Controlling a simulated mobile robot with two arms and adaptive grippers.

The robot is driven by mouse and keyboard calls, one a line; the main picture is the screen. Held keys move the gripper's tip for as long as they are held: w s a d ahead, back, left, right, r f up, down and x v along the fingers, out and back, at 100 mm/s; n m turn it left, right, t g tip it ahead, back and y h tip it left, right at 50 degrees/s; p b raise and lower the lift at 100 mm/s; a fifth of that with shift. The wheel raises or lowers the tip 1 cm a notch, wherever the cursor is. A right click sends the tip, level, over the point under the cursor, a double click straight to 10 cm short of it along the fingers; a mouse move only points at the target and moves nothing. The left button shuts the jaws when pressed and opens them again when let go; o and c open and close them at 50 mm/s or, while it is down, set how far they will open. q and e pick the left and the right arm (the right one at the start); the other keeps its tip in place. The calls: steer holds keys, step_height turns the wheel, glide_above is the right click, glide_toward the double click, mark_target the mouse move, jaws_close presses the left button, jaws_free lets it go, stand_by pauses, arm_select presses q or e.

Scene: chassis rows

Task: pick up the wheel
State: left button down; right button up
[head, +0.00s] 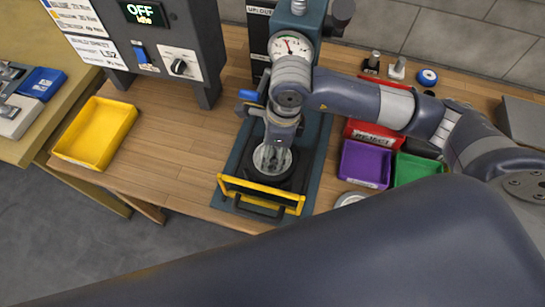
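My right arm comes in from the right, and its wrist points down in front of the press. A pale grey round thing, possibly the wheel (264,163), shows around the fingertips. It is small and partly covered, so I cannot tell whether the fingers are closed on it. Another small round piece with a blue rim and white centre (428,77) stands at the back right of the bench. My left gripper is not in view.
The press has a gauge (292,44) and a yellow front guard (262,195). A yellow tray (96,132) lies left on the wooden bench (177,150). Purple (364,165), green (417,169) and red (373,133) bins stand right of the press. A large arm link of mine covers the foreground.

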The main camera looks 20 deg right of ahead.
steer(key=c, duration=0.3)
steer(key=shift+w+r, duration=0.1)
steer(key=w+a+r+b, duration=0.1)
steer(key=w+a+b, duration=0.1)
steer(key=a, duration=0.3)
steer(key=w+a+r+b, duration=0.1)
steer(key=w+a+b, duration=0.1)
steer(key=w+a, duration=0.2)
steer(key=w+a+r+b, duration=0.1)
steer(key=w+a+b, duration=0.2)
steer(key=a, duration=0.3)
steer(key=shift+w+r, duration=0.15)
steer(key=shift+w, duration=0.35)
steer(key=shift+r, duration=0.2)
steer(key=shift+r+p, duration=0.35)
steer(key=shift+r, duration=1)
